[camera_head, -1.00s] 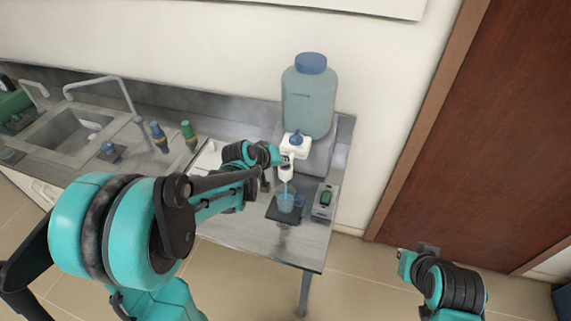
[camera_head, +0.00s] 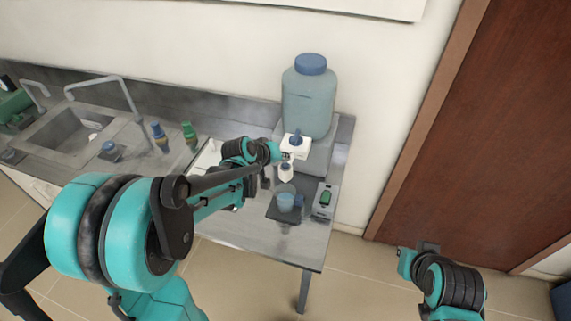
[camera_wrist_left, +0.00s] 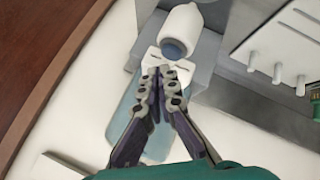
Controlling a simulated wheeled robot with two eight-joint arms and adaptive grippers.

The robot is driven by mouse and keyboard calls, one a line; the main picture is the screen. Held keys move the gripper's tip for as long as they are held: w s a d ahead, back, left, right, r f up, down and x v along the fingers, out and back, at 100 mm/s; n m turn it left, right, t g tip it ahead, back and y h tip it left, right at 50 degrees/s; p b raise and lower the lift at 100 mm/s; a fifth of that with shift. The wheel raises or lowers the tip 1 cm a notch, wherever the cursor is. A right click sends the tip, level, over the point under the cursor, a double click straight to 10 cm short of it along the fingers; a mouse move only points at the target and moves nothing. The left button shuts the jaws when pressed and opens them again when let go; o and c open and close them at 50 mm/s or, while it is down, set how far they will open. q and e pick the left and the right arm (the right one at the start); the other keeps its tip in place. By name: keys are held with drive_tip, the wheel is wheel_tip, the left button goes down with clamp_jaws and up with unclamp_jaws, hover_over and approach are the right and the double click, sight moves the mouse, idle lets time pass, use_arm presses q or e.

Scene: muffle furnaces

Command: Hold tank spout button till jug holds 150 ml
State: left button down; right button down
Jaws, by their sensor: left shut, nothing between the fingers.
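The blue tank (camera_head: 309,103) with a darker blue cap stands at the back of the bench, with its white spout (camera_head: 286,172) at its front. A small clear jug (camera_head: 285,203) with bluish liquid sits on a dark plate below the spout; no stream shows between them. My left gripper (camera_head: 284,157) is shut and empty at the spout housing. The left wrist view shows its fingertips (camera_wrist_left: 163,73) together beside the white spout plate and a blue part (camera_wrist_left: 173,48); whether they touch is unclear. My right gripper (camera_head: 427,248) is off the bench's right side, its fingers unclear.
A scale display (camera_head: 326,198) is right of the jug. A sink (camera_head: 70,133) with a tap and two small bottles (camera_head: 160,135) are at the left of the bench. A brown door (camera_head: 490,130) is at the right, with free floor before it.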

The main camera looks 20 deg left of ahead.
use_arm(q)
drive_tip(key=shift+r, duration=0.15)
wheel_tip(320, 180, up, 5)
drive_tip(key=p, duration=0.3)
drive_tip(key=shift+p, duration=0.4)
drive_tip(key=shift+f, duration=0.2)
drive_tip(key=m+y+b, duration=0.1)
drive_tip(key=m+b, duration=0.1)
drive_tip(key=b, duration=0.8)
approach(284, 166)
drive_tip(key=s+d+f, duration=0.3)
drive_tip(key=s+f, duration=0.1)
drive_tip(key=s, duration=0.2)
drive_tip(key=s+a+f+m+g+y+b, duration=0.1)
drive_tip(key=s+f+m+y+b, duration=0.1)
drive_tip(key=s+f+b, duration=0.6)
drive_tip(key=s+f+m, duration=0.1)
drive_tip(key=s, duration=0.3)
drive_tip(key=shift+s+f+g, duration=0.15)
drive_tip(key=shift+f+g, duration=0.15)
drive_tip(key=shift+a, duration=0.1)
